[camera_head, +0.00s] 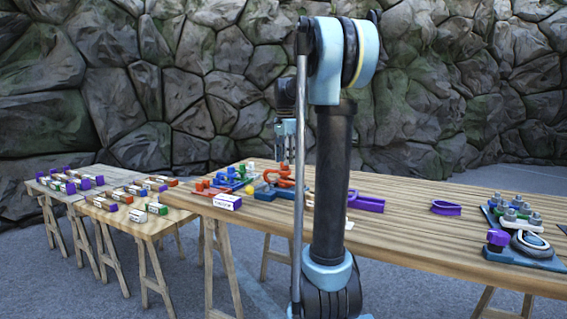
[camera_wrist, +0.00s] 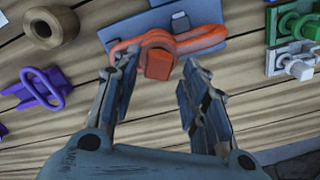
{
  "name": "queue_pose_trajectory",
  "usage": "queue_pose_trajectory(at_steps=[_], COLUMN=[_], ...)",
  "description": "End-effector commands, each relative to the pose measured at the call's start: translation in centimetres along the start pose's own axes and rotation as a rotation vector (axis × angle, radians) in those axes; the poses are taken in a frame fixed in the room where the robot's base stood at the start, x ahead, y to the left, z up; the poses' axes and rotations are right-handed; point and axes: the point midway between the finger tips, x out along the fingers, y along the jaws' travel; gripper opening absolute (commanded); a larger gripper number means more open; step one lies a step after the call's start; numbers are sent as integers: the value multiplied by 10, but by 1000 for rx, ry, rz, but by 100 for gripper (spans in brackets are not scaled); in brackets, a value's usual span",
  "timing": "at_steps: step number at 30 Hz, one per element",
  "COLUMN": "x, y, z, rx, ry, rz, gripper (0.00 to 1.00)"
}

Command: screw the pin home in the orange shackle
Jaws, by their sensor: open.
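The orange shackle (camera_wrist: 198,40) lies on a blue plate (camera_wrist: 225,55) in the wrist view. A squared orange block (camera_wrist: 158,65), which looks like the pin's head, points toward my gripper. How far the pin is seated cannot be told. My gripper (camera_wrist: 157,70) is open, its two fingers apart on either side of the block, with nothing visibly clamped. In the head view the shackle (camera_head: 283,176) is on the long wooden table, below my gripper (camera_head: 285,138); my arm hides part of that area.
A purple loop fitting (camera_wrist: 40,88) and a tan ring (camera_wrist: 50,27) lie left of the plate in the wrist view. Green and grey fittings (camera_wrist: 298,45) stand to the right. In the head view, a plate with bolts (camera_head: 520,225) sits at the right end.

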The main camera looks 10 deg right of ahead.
Motion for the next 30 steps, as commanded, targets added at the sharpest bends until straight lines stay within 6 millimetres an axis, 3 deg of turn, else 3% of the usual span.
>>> queue_pose_trajectory(at_steps=[14, 30], x=[-28, -30], y=[0, 0], z=[0, 0], rx=[0, -55], ry=[0, 0], rz=[0, 0], gripper=[40, 40])
